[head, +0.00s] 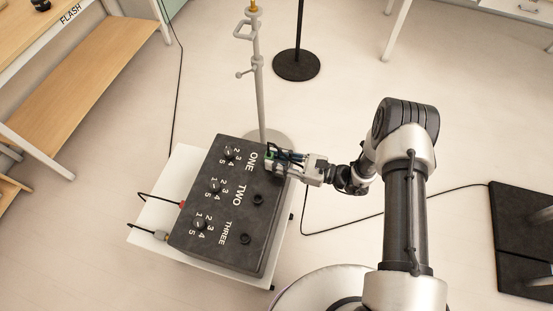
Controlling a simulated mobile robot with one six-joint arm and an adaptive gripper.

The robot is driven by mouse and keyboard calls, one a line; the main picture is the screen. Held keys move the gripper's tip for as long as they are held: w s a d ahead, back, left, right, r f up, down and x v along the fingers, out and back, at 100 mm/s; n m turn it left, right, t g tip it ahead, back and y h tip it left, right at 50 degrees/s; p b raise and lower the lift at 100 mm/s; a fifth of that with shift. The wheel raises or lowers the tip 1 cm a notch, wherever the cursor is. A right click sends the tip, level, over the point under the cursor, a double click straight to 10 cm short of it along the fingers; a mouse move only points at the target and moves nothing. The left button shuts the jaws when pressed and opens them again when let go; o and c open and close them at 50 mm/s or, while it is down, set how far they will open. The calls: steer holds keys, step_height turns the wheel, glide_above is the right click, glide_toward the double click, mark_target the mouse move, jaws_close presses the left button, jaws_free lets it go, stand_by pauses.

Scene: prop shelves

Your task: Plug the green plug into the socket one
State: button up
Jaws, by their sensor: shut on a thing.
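A black box (192,245) with white labels ONE, TWO and THREE lies on a white stand. My gripper (274,160) reaches in from the right and is at the box's upper right, beside the label ONE. It is shut on the green plug (269,153), of which only a little green shows between the fingers. Socket one is hidden under my gripper, so I cannot tell whether the plug is in it or above it. The round black sockets beside TWO (258,199) and THREE (246,239) show empty.
Numbered knobs (216,187) sit left of the labels. A red plug (182,204) and a grey plug (161,236) with cables are at the box's left side. A grey pole stand (259,90) rises just behind the box. Floor at the right is mostly clear, crossed by a cable.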

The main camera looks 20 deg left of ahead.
steer(key=shift+s+f+b, duration=0.1)
steer(key=shift+f+b, duration=0.55)
stand_by(1.8)
steer(key=shift+r, duration=0.75)
stand_by(1.1)
steer(key=shift+r+p, duration=0.45)
steer(key=shift+r, duration=0.05)
steer(key=shift+r, duration=0.15)
steer(key=shift+r+p, duration=0.9)
steer(key=shift+r, duration=0.25)
steer(key=shift+r, duration=0.15)
steer(key=shift+r+p, duration=1.3)
steer(key=shift+r, duration=0.55)
